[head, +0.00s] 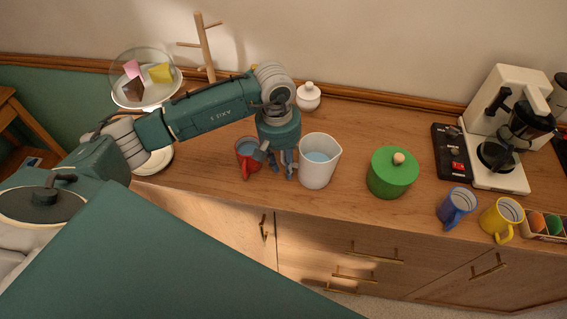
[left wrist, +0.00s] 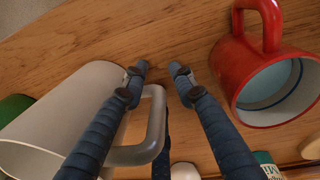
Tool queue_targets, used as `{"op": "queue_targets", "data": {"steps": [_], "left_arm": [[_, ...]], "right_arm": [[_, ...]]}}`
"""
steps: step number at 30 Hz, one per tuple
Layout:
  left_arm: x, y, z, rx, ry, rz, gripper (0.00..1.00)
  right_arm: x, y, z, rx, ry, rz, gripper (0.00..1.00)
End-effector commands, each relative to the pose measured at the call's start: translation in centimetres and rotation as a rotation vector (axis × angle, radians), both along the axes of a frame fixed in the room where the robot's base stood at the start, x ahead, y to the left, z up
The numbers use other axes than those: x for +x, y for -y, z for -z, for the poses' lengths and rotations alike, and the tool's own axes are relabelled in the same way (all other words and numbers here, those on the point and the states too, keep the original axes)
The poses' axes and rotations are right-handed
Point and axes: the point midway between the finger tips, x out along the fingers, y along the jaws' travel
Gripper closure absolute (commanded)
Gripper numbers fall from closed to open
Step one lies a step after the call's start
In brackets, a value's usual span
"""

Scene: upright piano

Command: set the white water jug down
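The white water jug (head: 317,166) stands upright on the wooden counter, with bluish water inside. In the left wrist view the jug (left wrist: 62,112) fills the lower left, its grey handle (left wrist: 156,122) pointing toward my fingers. My left gripper (head: 280,172) is pointed down just left of the jug, on its handle side. In the left wrist view my left gripper (left wrist: 158,72) has its fingertips apart, with the handle between the fingers. I see no clear grip on the handle. My right gripper is in neither view.
A red mug (head: 244,162) with water stands close to the left of my gripper. A green lidded pot (head: 391,174) stands right of the jug. A white lidded pot (head: 308,97) is behind. Blue (head: 456,207) and yellow (head: 502,218) mugs and a coffee maker (head: 500,130) are further right.

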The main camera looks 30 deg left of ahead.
Motion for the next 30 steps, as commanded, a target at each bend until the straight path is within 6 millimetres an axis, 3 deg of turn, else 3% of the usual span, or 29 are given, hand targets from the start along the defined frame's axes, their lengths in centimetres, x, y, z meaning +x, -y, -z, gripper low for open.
{"op": "queue_targets", "data": {"steps": [5, 7, 21, 30], "left_arm": [[0.0, 0.0, -0.4, 0.000, -0.001, -0.001, 0.72], [0.1, -0.1, -0.9, -0.001, 0.003, -0.001, 0.72], [-0.2, -0.7, -10.2, 0.000, 0.004, -0.001, 0.72], [-0.4, -0.8, -12.2, 0.001, -0.001, -0.001, 0.72]], "right_arm": [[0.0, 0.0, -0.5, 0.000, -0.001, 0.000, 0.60], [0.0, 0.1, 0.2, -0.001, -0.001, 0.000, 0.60], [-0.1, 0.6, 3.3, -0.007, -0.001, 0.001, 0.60], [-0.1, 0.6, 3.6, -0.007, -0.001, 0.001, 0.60]]}}
